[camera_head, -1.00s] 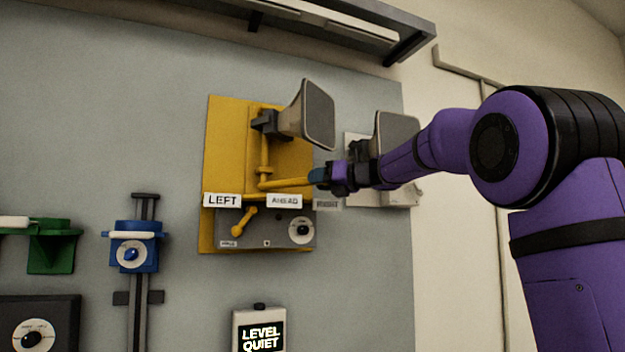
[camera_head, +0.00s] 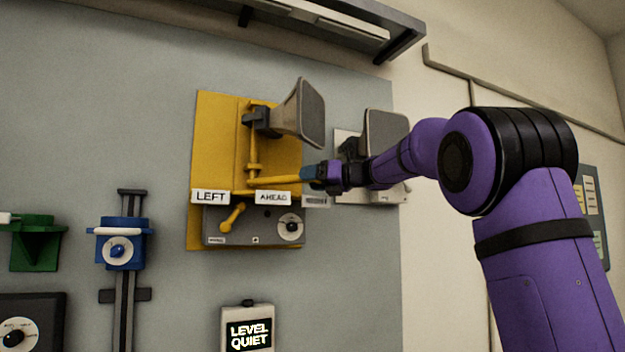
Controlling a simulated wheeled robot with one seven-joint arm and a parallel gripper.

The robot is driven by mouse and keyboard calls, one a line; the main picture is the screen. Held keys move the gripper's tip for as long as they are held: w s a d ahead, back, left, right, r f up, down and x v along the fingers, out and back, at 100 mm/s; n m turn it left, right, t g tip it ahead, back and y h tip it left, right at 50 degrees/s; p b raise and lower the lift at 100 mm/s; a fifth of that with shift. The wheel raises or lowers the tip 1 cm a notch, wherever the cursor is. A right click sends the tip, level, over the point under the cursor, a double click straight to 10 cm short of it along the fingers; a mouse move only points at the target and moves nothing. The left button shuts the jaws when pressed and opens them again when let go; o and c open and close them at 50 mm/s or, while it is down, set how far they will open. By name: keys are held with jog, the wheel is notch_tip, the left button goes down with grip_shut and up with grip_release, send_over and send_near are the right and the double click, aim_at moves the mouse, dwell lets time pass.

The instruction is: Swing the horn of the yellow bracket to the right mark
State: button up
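The yellow bracket (camera_head: 221,140) is on the grey wall panel, with a beige-and-grey horn (camera_head: 304,112) at its top facing right. A yellow lever (camera_head: 275,181) extends right from the foot of its upright post and ends in a blue tip. My gripper (camera_head: 317,175) is at this tip and appears shut on it, though the fingers are small and partly hidden. Below are the LEFT mark (camera_head: 210,197), the AHEAD mark (camera_head: 273,198) and the dim right mark (camera_head: 315,201). The lever's tip is above the right mark.
A second grey horn (camera_head: 387,130) stands behind my arm at right. A grey box with a yellow handle (camera_head: 232,216) and a dial (camera_head: 290,227) sits below the marks. A blue bracket (camera_head: 120,243), green bracket (camera_head: 36,240) and LEVEL QUIET display (camera_head: 248,328) are lower. A dark shelf (camera_head: 320,22) overhangs above.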

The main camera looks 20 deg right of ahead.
jog(key=shift+s, duration=0.1)
jog(key=v, duration=1)
jog(key=shift+s+d, duration=0.25)
jog(key=shift+d, duration=0.05)
